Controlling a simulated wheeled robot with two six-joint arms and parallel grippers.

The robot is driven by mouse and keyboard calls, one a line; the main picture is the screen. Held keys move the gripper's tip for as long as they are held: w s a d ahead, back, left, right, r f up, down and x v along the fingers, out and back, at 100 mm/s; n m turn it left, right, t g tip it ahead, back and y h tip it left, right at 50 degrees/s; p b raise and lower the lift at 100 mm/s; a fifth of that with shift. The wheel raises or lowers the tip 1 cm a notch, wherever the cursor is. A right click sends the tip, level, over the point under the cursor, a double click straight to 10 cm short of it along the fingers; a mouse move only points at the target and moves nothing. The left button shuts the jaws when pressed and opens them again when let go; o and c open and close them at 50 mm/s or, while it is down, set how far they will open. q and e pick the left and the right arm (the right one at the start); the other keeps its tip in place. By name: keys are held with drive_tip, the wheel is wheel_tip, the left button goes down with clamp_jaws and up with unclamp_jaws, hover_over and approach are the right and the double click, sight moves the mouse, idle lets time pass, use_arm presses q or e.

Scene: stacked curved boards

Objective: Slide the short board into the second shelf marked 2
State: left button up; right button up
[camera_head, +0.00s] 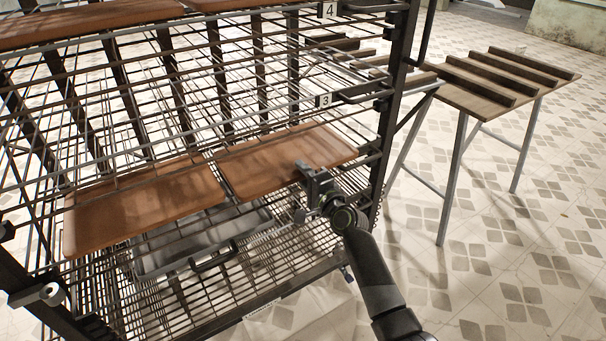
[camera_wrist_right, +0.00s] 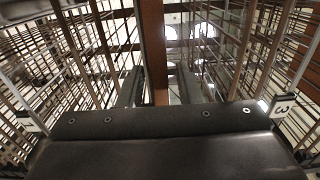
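A brown board (camera_head: 285,158) lies on the rack level just under the label 3 (camera_head: 323,101), on the right. A second brown board (camera_head: 140,208) lies left of it on the same level, their ends close together. My right gripper (camera_head: 312,184) is at the front edge of the right board. In the right wrist view a brown strip of board (camera_wrist_right: 153,30) runs between the two spread fingers (camera_wrist_right: 158,88), with a narrow gap beside the right finger. The label 2 cannot be read in the head view. My left gripper is out of view.
The wire rack has dark posts and thin rods. A grey tray (camera_head: 150,262) sits below the boards. More brown boards (camera_head: 85,20) lie on the top level near the label 4 (camera_head: 327,10). A table (camera_head: 470,100) with wooden slats stands at right. Tiled floor is clear at right.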

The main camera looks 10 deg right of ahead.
idle(0.3)
use_arm(q)
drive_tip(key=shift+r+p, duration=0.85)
drive_tip(key=shift+p, duration=0.05)
use_arm(e)
drive_tip(key=v, duration=0.6)
drive_tip(key=shift+f, duration=0.1)
drive_tip(key=o, duration=0.6)
drive_tip(key=shift+c, duration=0.2)
drive_tip(key=shift+f, duration=0.1)
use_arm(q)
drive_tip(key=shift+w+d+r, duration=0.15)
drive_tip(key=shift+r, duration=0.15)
use_arm(e)
drive_tip(key=v, duration=1.7)
drive_tip(key=shift+s, duration=0.2)
